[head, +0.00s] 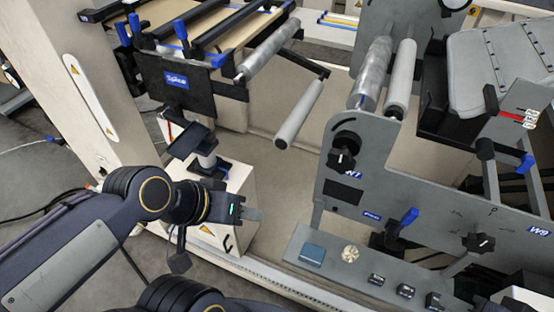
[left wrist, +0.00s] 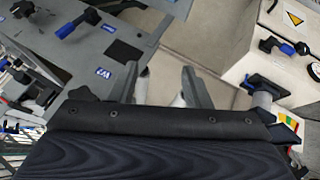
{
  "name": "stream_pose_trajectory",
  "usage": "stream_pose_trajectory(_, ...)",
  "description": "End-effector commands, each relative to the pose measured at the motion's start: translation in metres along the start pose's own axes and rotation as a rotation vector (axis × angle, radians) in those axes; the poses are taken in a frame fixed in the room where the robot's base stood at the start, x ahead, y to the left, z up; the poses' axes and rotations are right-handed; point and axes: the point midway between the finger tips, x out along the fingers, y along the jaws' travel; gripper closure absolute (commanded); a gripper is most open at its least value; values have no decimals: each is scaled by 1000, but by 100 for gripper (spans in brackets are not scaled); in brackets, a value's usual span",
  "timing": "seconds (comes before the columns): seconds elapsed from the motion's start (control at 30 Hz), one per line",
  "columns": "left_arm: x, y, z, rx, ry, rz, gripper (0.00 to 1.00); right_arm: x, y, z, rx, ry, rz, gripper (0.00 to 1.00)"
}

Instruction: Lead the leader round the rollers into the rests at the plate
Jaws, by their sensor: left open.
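My left gripper (head: 255,214) is in the lower middle of the head view, above a pale machine base. In the left wrist view its two fingers (left wrist: 165,78) stand apart with nothing between them. A grey roller (head: 268,50) and a lower roller (head: 299,115) stick out beyond it. Two more rollers, one shiny (head: 371,74) and one matte (head: 401,78), stand side by side on the right. A black plate labelled "Splice" (head: 178,84) hangs at upper left. Brown sheet (head: 155,13) shows behind it; I cannot tell whether this is the leader. My right gripper is out of view.
A grey side panel with a black knob (head: 343,152) and a control strip with a blue square (head: 312,254) bound the right. A black bracket (head: 190,140) stands on a post near my left arm. Floor between the machine sides is open.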

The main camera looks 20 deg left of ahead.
Motion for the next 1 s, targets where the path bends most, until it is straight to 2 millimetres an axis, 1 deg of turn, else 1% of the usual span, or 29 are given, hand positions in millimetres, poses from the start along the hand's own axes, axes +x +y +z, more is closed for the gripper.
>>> stream_pose_trajectory(0.03, 26, -7, 3, -24, 29, 19, 56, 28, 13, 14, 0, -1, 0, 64)
stream_pose_trajectory(0.07, 37, -7, 0, -42, 53, 33, 56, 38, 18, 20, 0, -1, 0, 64)
stream_pose_trajectory(0.1, 51, -8, -5, -69, 86, 56, 56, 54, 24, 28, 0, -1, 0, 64)
stream_pose_trajectory(0.3, 117, -9, -39, -248, 275, 181, 56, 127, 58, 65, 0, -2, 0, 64)
stream_pose_trajectory(0.47, 165, -19, -65, -417, 416, 271, 56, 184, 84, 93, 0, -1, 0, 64)
stream_pose_trajectory(0.5, 177, -24, -71, -464, 448, 292, 56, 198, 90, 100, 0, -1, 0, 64)
stream_pose_trajectory(0.57, 195, -31, -79, -538, 496, 321, 56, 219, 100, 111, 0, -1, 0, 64)
stream_pose_trajectory(0.7, 238, -56, -94, -723, 598, 376, 56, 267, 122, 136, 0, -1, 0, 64)
stream_pose_trajectory(0.83, 272, -82, -104, -891, 671, 408, 56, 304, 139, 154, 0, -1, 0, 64)
stream_pose_trajectory(0.9, 285, -93, -107, -965, 699, 417, 56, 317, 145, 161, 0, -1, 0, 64)
stream_pose_trajectory(1.0, 296, -104, -110, -1041, 726, 424, 56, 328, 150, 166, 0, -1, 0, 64)
